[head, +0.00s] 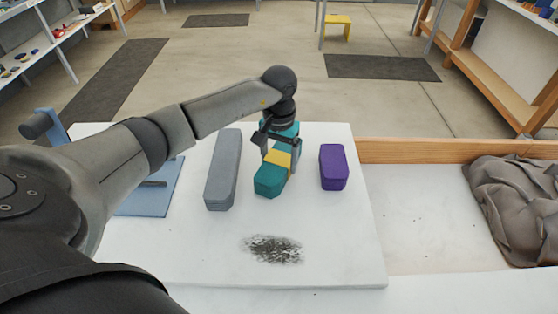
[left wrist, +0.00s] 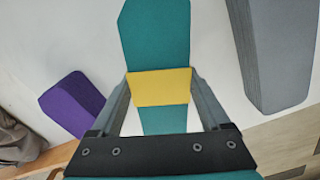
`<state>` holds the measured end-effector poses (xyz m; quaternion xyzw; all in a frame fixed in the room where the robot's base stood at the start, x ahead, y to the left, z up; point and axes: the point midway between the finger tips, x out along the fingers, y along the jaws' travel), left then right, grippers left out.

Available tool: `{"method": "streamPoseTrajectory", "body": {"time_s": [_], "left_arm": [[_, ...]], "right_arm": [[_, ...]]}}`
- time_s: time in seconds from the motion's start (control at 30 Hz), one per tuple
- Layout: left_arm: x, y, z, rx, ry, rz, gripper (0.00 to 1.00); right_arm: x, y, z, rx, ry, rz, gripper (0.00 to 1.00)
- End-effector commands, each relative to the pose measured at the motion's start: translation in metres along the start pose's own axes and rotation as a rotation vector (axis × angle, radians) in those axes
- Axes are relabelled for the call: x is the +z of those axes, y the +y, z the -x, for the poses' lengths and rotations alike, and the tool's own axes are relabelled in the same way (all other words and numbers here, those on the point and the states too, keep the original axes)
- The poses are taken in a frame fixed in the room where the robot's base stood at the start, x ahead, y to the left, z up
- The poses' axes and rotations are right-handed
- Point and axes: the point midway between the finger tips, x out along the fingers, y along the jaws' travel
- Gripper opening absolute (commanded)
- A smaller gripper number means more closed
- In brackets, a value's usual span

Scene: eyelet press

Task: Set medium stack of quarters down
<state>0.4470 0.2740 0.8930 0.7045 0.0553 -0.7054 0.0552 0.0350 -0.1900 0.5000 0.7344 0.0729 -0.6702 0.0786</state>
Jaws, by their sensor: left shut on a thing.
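The medium stack of quarters (head: 269,184) is teal with a yellow band (head: 277,158) around its middle. It lies lengthwise between a longer grey stack (head: 222,172) and a shorter purple stack (head: 333,167). My left gripper (head: 278,150) is over it from above, its fingers shut on its two sides at the band. In the left wrist view the gripper (left wrist: 162,88) has one finger on each side of the yellow band (left wrist: 160,87). The stack is at or just above the white board (head: 335,235); I cannot tell if it touches. My right gripper is not in view.
A blue press (head: 148,197) stands at the board's left, partly behind my arm. A dark smudge (head: 272,249) marks the bare front of the board. A crumpled brown cloth (head: 515,205) lies at the right. The board's front and right parts are clear.

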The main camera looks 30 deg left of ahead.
Motion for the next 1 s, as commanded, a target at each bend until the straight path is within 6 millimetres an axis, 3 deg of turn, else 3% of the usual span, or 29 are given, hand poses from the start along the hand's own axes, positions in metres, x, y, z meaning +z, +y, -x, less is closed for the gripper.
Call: {"method": "streamPoseTrajectory", "body": {"time_s": [0.37, 0.4, 0.53, 0.87, 1.0], "left_arm": [[-0.001, -0.001, -0.006, 0.000, 0.003, 0.001, 0.00], [0.000, 0.000, -0.006, 0.000, 0.001, 0.000, 0.83], [0.000, 0.000, -0.005, 0.000, 0.001, 0.001, 0.98], [0.000, 0.000, -0.003, 0.000, 0.001, 0.001, 1.00], [-0.002, 0.000, 0.014, 0.001, 0.007, 0.000, 1.00]], "right_arm": [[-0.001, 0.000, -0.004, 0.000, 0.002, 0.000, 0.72], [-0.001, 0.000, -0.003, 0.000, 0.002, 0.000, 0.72], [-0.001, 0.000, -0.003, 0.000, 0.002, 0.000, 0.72], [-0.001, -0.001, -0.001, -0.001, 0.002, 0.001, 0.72], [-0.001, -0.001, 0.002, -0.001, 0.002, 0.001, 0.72]]}}
